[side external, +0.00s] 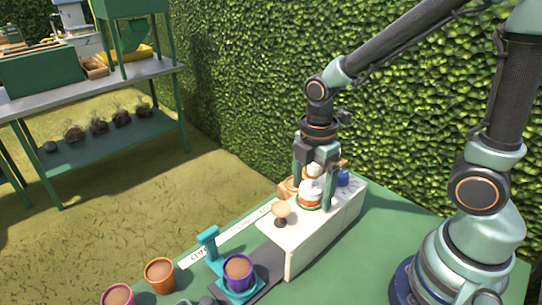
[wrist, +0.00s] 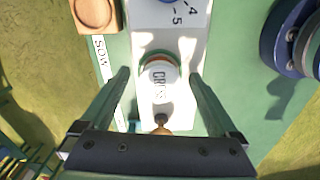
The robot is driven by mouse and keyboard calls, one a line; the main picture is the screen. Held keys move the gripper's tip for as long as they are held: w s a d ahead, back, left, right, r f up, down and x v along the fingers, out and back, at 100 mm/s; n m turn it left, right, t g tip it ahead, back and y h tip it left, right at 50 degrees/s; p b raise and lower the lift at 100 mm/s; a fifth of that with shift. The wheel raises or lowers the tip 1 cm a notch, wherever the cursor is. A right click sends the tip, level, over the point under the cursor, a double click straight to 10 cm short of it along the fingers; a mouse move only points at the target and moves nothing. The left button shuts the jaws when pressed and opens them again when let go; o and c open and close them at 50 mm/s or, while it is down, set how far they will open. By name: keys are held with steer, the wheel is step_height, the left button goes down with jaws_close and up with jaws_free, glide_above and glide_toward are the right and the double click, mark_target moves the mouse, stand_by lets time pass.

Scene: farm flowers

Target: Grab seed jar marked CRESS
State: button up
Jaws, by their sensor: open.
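My gripper (wrist: 158,76) is open, with one green finger on each side of the jar in the wrist view. In the side view my gripper (side external: 314,188) points down over the stand, fingers apart. Whether either finger touches the jar cannot be told.
A wooden-topped knob (side external: 281,211) stands on the stand close to the jar. A wooden dish (wrist: 95,12) and a blue item (side external: 343,178) are nearby. Flowerpots, purple (side external: 238,272) and orange (side external: 160,275), stand at the front left. The green table (side external: 395,225) is clear right of the stand.

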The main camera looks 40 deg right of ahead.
steer(key=c, duration=1.4)
steer(key=shift+c, duration=0.2)
